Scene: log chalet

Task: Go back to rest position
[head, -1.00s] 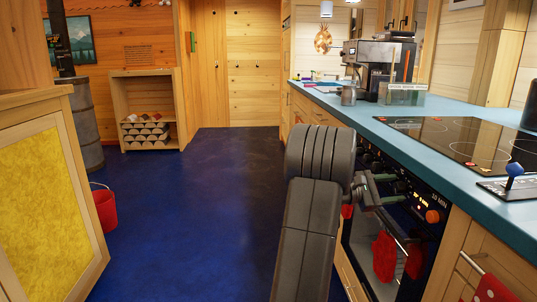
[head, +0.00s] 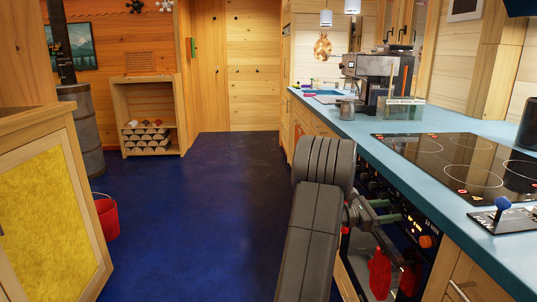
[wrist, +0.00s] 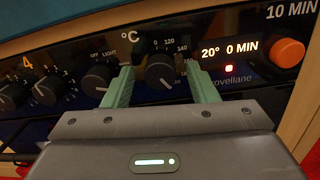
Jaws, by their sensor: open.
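My gripper (head: 393,209) is in front of the oven's control panel in the head view, below the counter edge. In the wrist view, my gripper's two green fingers (wrist: 158,78) are apart, one on each side of the black temperature knob (wrist: 160,71). I cannot tell whether they touch it. The oven display (wrist: 230,49) reads 20° and 0 MIN, with a red light below it. An orange knob (wrist: 287,51) is to the right, and other black knobs are to the left. My arm hides part of the oven front in the head view.
The blue counter (head: 345,124) runs along the right, with a black cooktop (head: 458,165) and a coffee machine (head: 372,75). Red cloth (head: 379,273) hangs on the oven front. A yellow-panelled cabinet (head: 45,215) and red bucket (head: 107,218) stand left. The blue floor (head: 210,210) between is clear.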

